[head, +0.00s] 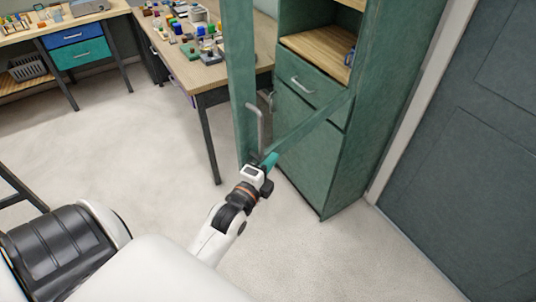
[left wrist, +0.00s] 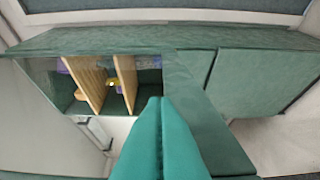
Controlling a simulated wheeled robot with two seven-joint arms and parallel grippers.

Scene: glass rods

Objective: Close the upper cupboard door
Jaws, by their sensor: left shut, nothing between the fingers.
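The green cupboard (head: 310,160) stands at the right of the head view. Its upper door (head: 242,75) is open and swung out toward me, a green frame with a see-through middle and a grey bar handle (head: 259,125) near its free edge. My left gripper (head: 271,160) is shut and empty at the door's lower free corner; I cannot tell whether it touches. In the left wrist view its teal fingers (left wrist: 160,125) point at the cupboard, beside a green door-frame strip (left wrist: 212,125). The open shelves (left wrist: 90,80) show there. My right gripper is not in view.
A wooden table (head: 235,50) with several small objects stands left of the cupboard. The cupboard's drawer (head: 305,78) and lower door (head: 300,135) look shut. A grey room door (head: 470,170) is at the right. The pale floor (head: 140,150) before the table is clear.

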